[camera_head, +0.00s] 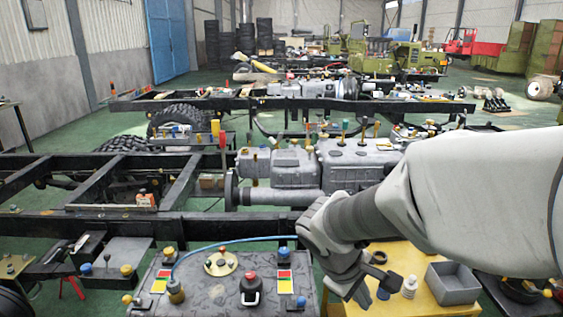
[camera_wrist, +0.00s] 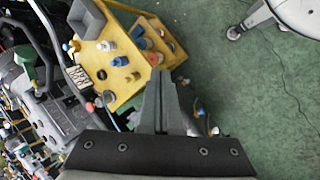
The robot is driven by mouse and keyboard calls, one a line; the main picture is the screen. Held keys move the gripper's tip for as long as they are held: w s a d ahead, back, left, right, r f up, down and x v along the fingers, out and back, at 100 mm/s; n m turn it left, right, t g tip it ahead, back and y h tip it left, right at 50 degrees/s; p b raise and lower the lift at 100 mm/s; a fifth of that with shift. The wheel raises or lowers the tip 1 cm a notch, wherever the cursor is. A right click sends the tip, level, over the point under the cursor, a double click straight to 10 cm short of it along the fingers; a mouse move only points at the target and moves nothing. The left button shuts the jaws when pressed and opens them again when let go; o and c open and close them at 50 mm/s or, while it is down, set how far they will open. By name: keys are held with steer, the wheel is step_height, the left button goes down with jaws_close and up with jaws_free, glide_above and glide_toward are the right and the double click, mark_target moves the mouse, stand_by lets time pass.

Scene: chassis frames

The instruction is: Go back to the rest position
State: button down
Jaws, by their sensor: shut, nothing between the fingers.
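My arm reaches in from the right of the head view, in front of the chassis frame (camera_head: 200,225). My gripper (camera_head: 363,298) points down beside the yellow table (camera_head: 405,258). In the wrist view the fingers of my gripper (camera_wrist: 160,75) are together, with nothing between them. My arm hides part of the chassis and the table in the head view.
A grey open bin (camera_head: 453,284) and a white bottle (camera_head: 409,287) stand on the yellow table. A grey panel with knobs and a red button (camera_head: 250,282) lies left of my gripper. The green floor (camera_wrist: 245,90) is mostly clear at right in the wrist view.

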steer(key=s+a+r+m+t+y+p, duration=0.1)
steer(key=s+r+m+t+y+p, duration=0.2)
steer(key=s+r+m+y, duration=0.2)
steer(key=s+r+m, duration=0.3)
steer(key=s+r, duration=0.3)
steer(key=r, duration=0.3)
steer(key=shift+r+p, duration=0.25)
steer(key=shift+p, duration=0.15)
